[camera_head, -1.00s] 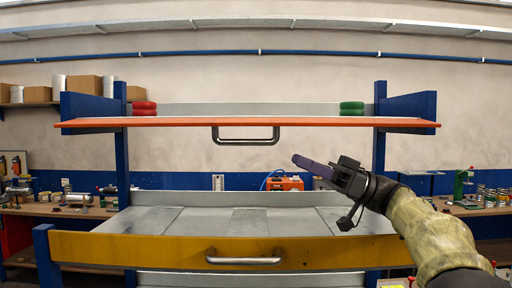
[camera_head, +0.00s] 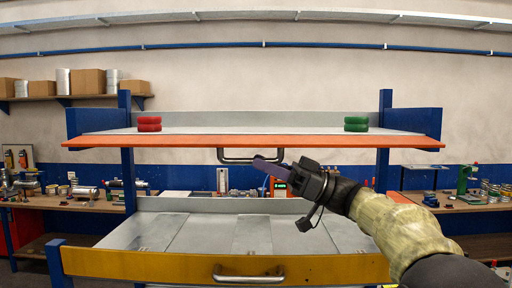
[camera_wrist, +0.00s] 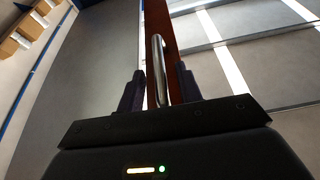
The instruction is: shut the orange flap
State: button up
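The orange flap (camera_head: 340,142) shows as a long, thin strip, nearly edge-on, along the front of the upper shelf. Its dark metal bar handle (camera_head: 236,160) hangs below its middle. My gripper (camera_head: 262,161) reaches in from the right, with its fingertips at the right end of the handle. In the wrist view, the flap appears as a brown-red strip (camera_wrist: 161,22) and the handle (camera_wrist: 158,62) runs between the fingers. My gripper (camera_wrist: 160,82) is open there, with a gap on each side of the bar. The fingertips' far side is hidden in the head view.
Red rings (camera_head: 149,124) and green rings (camera_head: 356,124) sit on the upper shelf. Below is a yellow flap (camera_head: 150,266) with its own handle (camera_head: 248,278). Blue posts (camera_head: 384,150) flank the shelves. Workbenches with tools stand behind.

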jog(key=shift+p+x, duration=0.6)
jog(key=shift+x, duration=0.65)
grip_shut()
